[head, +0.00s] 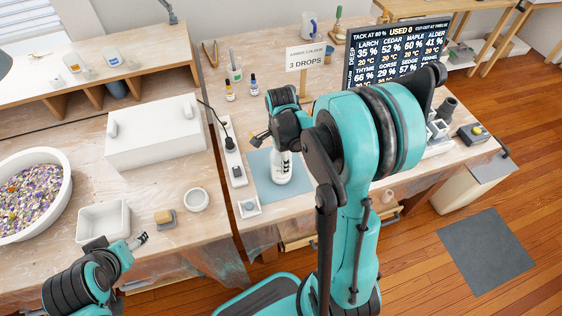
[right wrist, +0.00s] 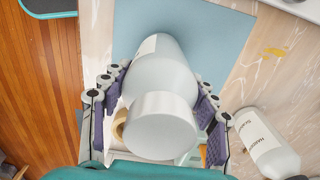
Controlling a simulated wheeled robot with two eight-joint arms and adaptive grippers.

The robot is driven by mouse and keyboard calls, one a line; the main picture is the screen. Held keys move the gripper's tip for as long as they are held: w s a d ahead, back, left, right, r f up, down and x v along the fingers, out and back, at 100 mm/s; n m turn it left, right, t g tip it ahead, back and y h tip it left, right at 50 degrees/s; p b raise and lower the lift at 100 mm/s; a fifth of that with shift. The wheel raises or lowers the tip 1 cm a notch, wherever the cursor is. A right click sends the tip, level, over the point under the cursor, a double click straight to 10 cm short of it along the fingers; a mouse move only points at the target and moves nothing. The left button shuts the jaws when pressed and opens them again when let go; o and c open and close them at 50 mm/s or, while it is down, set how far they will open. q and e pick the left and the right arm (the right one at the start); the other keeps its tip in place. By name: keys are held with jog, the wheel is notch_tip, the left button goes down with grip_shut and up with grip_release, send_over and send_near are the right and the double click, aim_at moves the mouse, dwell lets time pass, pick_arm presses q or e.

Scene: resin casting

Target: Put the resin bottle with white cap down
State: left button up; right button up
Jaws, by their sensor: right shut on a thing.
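The resin bottle with white cap (head: 281,170) is white with dark print on its side. In the head view it is upright over the blue-grey mat (head: 262,178); I cannot tell whether its base touches the mat. My right gripper (head: 281,143) is at its upper part, partly hidden by my own arm. In the right wrist view the bottle (right wrist: 163,105) fills the space between the dark pads of my right gripper (right wrist: 162,80), which is shut on it. My left gripper (head: 139,240) is over the front of the left table, away from the bottle; its opening is unclear.
A white hardener bottle (right wrist: 266,145) is beside my right gripper. A power strip (head: 232,153) and a small white tray (head: 248,207) border the mat's left side. Two small dropper bottles (head: 230,92) (head: 254,86) stand behind. The mat's front part looks clear.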

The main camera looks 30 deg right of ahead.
jog(key=shift+f, duration=0.2)
jog(key=shift+f, duration=0.1)
jog(key=o, duration=1.5)
jog(key=shift+f, duration=0.1)
